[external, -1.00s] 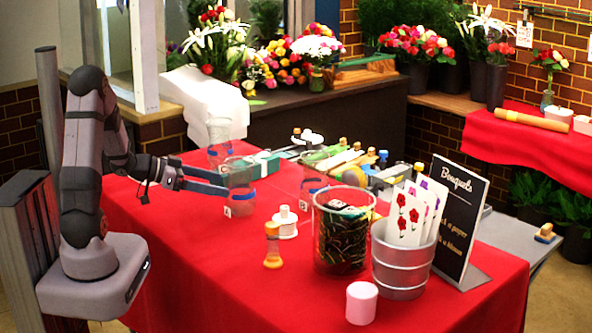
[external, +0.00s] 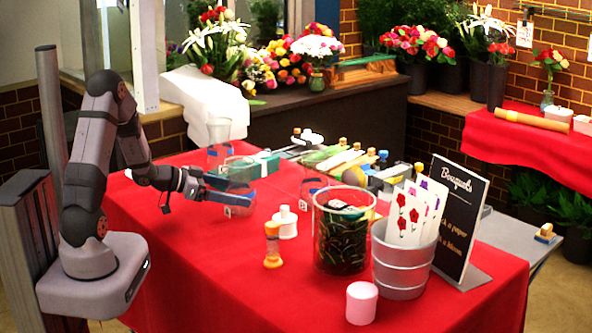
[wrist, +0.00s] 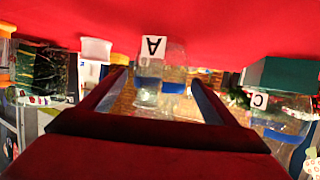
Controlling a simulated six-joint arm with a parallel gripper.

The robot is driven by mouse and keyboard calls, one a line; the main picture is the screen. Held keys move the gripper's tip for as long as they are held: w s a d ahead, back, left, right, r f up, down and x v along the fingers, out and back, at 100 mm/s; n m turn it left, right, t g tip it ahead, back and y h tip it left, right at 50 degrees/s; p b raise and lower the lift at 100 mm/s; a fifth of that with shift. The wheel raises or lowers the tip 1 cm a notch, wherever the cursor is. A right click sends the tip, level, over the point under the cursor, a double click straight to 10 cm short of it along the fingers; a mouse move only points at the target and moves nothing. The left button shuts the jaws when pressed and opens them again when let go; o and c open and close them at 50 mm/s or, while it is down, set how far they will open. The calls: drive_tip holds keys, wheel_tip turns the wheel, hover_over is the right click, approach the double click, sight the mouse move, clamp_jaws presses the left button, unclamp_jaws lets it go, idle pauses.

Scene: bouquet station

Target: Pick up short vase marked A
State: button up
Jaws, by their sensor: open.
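The short glass vase marked A (external: 242,201) stands upright on the red cloth, with a blue band and a small white tag. In the wrist view the vase (wrist: 149,72) shows between my fingers, and its A tag appears upside down. My gripper (external: 236,190) is open at the vase, with the fingers level and roughly at the band's height. In the wrist view my gripper (wrist: 158,85) has one finger on each side of the vase. I cannot tell whether either finger touches the glass.
A vase tagged C (wrist: 284,118) and a teal box (wrist: 283,74) are right in the wrist view. A white bottle (external: 285,222), an orange-capped hourglass-shaped item (external: 272,245) and a glass bin (external: 342,240) stand to the vase's right. Front-left cloth is clear.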

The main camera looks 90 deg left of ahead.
drive_tip(key=shift+x, duration=1.1)
drive_tip(key=c, duration=1.2)
drive_tip(key=shift+r, duration=0.1)
drive_tip(key=c, duration=0.4)
